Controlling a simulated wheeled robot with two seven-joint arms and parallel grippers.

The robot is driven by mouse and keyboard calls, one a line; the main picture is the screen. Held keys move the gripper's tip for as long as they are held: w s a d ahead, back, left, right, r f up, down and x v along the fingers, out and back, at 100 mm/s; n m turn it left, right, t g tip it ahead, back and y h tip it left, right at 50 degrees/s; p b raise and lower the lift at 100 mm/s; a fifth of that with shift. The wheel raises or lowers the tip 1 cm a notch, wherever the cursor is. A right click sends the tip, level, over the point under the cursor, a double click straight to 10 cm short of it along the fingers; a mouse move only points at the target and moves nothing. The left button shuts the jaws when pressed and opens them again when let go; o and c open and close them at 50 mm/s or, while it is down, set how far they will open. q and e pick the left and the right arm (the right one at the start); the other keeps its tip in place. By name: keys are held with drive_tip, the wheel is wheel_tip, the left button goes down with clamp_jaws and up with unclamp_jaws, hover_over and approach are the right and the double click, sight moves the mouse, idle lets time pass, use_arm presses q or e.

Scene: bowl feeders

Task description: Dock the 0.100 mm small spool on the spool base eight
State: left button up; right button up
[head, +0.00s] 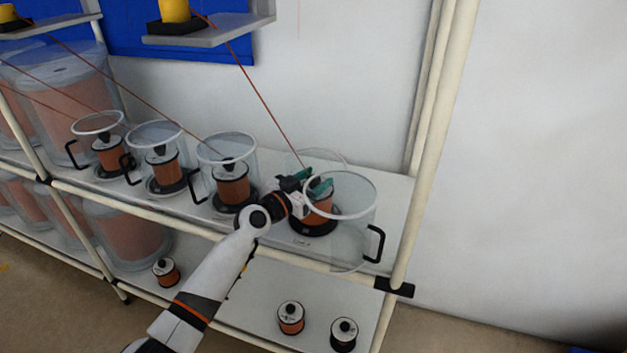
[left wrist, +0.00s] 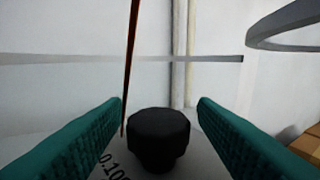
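The small spool (head: 319,203), wound with copper-coloured wire, sits upright on the black spool base (head: 314,227) at the right end of the upper shelf. My left gripper (head: 312,184) is at the top of this spool. Its teal fingers (left wrist: 160,106) are open, one on each side of the knob, with gaps between. The fingers and wrist hide part of the spool. My right gripper is not in view.
A clear cover (head: 347,248) with a black handle stands open around the base, its white rim close to my gripper. Similar covered spools (head: 231,186) line the shelf to the left. Several small spools (head: 290,318) stand on the lower shelf. A wire (head: 262,98) runs down to the spool.

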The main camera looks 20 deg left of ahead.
use_arm(q)
drive_tip(key=b+v, duration=0.1)
drive_tip(key=v, duration=1.1)
